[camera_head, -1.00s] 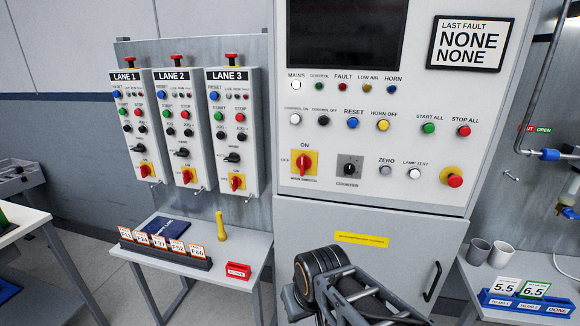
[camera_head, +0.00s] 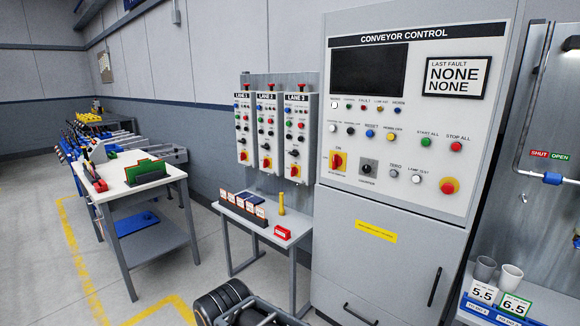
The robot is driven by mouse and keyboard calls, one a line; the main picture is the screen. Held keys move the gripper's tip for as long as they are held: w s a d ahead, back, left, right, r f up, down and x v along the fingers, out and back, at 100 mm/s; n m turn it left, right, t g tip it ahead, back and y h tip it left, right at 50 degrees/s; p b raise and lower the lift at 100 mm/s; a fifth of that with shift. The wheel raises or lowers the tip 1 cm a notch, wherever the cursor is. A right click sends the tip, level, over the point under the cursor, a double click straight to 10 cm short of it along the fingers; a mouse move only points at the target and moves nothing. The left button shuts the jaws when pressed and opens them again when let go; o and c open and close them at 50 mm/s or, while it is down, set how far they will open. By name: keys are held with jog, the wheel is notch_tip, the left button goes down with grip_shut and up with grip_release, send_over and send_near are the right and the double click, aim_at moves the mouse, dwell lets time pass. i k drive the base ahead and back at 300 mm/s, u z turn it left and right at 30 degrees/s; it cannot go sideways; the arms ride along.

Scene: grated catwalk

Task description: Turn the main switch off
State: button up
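The main switch (camera_head: 337,161) is a red rotary handle on a yellow plate, low at the left of the conveyor control panel (camera_head: 440,200). ON is printed above it and OFF to its left. Its red handle looks roughly upright, toward ON, though it is small here. My arm shows at the bottom edge, in front of the cabinet and well below and apart from the switch. My gripper's fingertips are not in view.
A small table (camera_head: 236,212) with a card rack, a yellow-handled object (camera_head: 282,198) and a red block (camera_head: 282,233) stands left of the cabinet. Three lane boxes (camera_head: 270,100) hang behind it. A white workbench (camera_head: 128,183) stands farther left. Cups (camera_head: 510,277) are at right.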

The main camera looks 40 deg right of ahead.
aim_at(336, 161)
jog(key=u, duration=0.3)
jog(key=i, duration=0.7)
jog(key=z, duration=0.35)
jog(key=i, duration=1.3)
jog(key=z, duration=1.6)
jog(key=i, duration=0.8)
jog(key=z, duration=0.9)
